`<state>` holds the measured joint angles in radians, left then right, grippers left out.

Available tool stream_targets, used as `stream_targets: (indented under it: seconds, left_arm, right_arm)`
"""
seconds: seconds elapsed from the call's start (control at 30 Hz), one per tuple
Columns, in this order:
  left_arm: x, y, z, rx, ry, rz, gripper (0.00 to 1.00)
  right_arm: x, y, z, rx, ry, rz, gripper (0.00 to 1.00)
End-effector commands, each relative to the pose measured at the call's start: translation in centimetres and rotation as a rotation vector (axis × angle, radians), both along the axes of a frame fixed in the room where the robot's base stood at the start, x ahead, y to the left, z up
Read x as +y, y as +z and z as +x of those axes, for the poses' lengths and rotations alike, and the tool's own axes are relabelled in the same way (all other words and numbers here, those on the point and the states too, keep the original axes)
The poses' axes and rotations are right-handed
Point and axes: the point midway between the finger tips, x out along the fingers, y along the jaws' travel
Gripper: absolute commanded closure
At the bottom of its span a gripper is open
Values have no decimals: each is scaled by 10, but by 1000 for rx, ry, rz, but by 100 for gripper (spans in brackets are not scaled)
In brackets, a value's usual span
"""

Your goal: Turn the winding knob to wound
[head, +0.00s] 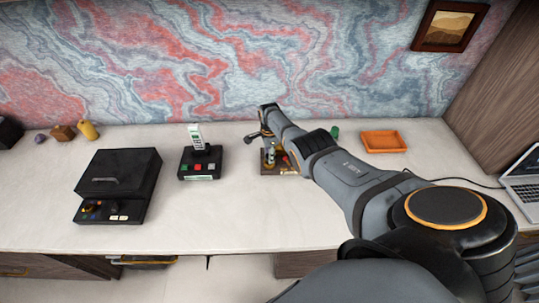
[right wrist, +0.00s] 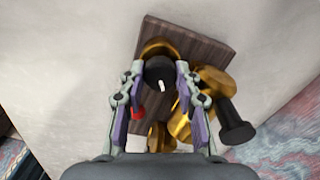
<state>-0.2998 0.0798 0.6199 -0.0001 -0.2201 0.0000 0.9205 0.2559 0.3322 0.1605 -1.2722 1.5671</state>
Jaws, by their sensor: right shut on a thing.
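The winding knob (right wrist: 158,73) is black with a white mark and sits at a brass-coloured part on a dark wooden base (right wrist: 205,45). My right gripper (right wrist: 160,66) has its fingers on both sides of the knob, shut on it. The white mark points toward the bottom of the right wrist view. In the head view my right arm covers much of the device, and the knob cannot be made out there; part of the wooden base (head: 268,172) shows. My left gripper is not in view.
A brass arm with a black handle (right wrist: 236,125) sticks out beside the right finger. A red part (right wrist: 137,112) shows by the left finger. On the desk are a black card-reader-like box (head: 200,163), a larger black machine (head: 117,187) and an orange tray (head: 383,141).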

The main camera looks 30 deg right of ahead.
Motion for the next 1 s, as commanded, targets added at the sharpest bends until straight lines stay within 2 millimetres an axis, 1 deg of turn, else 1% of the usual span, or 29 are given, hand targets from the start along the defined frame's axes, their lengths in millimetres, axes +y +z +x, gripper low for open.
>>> stream_targets:
  seconds: [0.27, 0.67, 0.7, 0.83, 1.0]
  left_arm:
    - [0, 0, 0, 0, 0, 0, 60]
    - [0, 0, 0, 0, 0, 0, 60]
    - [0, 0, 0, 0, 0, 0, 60]
    - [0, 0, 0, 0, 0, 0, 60]
    - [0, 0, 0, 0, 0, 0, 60]
  right_arm:
    - [1, 0, 0, 0, -51, 1, 99]
    - [1, 0, 0, -1, -55, 2, 99]
    - [1, 0, 0, -1, -55, 2, 62]
    - [1, 0, 0, 0, -55, 1, 45]
    - [0, 0, 0, -1, -54, 1, 45]
